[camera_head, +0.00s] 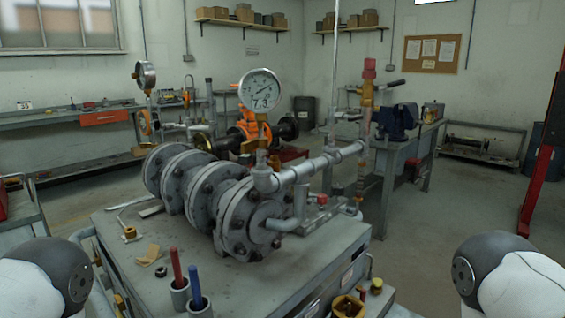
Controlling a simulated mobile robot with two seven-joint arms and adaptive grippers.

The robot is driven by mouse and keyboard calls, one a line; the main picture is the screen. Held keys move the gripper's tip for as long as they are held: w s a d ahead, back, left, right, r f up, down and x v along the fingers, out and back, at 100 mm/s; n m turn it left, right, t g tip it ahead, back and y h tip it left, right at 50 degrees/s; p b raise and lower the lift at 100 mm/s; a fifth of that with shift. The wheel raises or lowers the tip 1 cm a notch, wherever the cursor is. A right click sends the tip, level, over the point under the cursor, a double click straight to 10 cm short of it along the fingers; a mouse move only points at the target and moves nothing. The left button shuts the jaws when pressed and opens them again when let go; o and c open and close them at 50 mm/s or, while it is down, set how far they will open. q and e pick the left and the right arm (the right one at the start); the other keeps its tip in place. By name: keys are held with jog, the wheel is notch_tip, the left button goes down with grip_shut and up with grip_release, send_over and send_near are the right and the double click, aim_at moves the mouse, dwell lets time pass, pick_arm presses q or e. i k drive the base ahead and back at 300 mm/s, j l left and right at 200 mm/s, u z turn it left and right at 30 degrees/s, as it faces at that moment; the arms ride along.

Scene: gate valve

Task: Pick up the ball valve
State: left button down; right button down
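A grey flanged valve assembly (232,215) lies on the grey cart top (130,275) in the middle of the view. A pressure gauge (260,90) stands above it, and a grey pipe (315,163) runs from it to the right. A brass and red fitting with a black lever (368,90) stands upright at the pipe's right end. An orange valve body (240,128) is partly hidden behind the gauge. I cannot tell for sure which part is the ball valve. Only rounded links of my arms show at the lower left and right; neither gripper is in view.
Red and blue handled tools stand in grey cups (180,295) at the cart's front. A loose wrench (130,203) lies at its left. A workbench with a blue vise (397,118) stands behind right. Open floor (450,215) lies right of the cart.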

aim_at(274, 162)
jog(key=l+z, duration=0.45)
jog(key=i+l+z, duration=0.15)
jog(key=l+z, duration=0.25)
jog(key=i+l+z, duration=0.1)
jog(key=i+l, duration=0.15)
jog(key=i, duration=0.2)
jog(key=i+l+z, duration=0.1)
jog(key=i+l, duration=0.15)
jog(key=i, duration=0.2)
jog(key=i+l, duration=0.2)
jog(key=i, duration=0.25)
jog(key=i+l+z, duration=0.15)
jog(key=i, duration=0.3)
jog(key=i+u, duration=0.4)
jog(key=i+l+u, duration=0.15)
jog(key=i+u, duration=0.15)
jog(key=u, duration=0.15)
jog(key=i+l+u, duration=0.2)
jog(key=u, duration=0.2)
jog(key=i+l+u, duration=0.4)
jog(key=i+u, duration=0.1)
jog(key=u, duration=0.35)
jog(key=l+u, duration=0.15)
jog(key=u, duration=0.3)
jog(key=i+l+u, duration=0.1)
jog(key=u, duration=0.35)
jog(key=l+u, duration=0.15)
jog(key=u, duration=0.3)
jog(key=i+l+u, duration=0.1)
jog(key=u, duration=0.35)
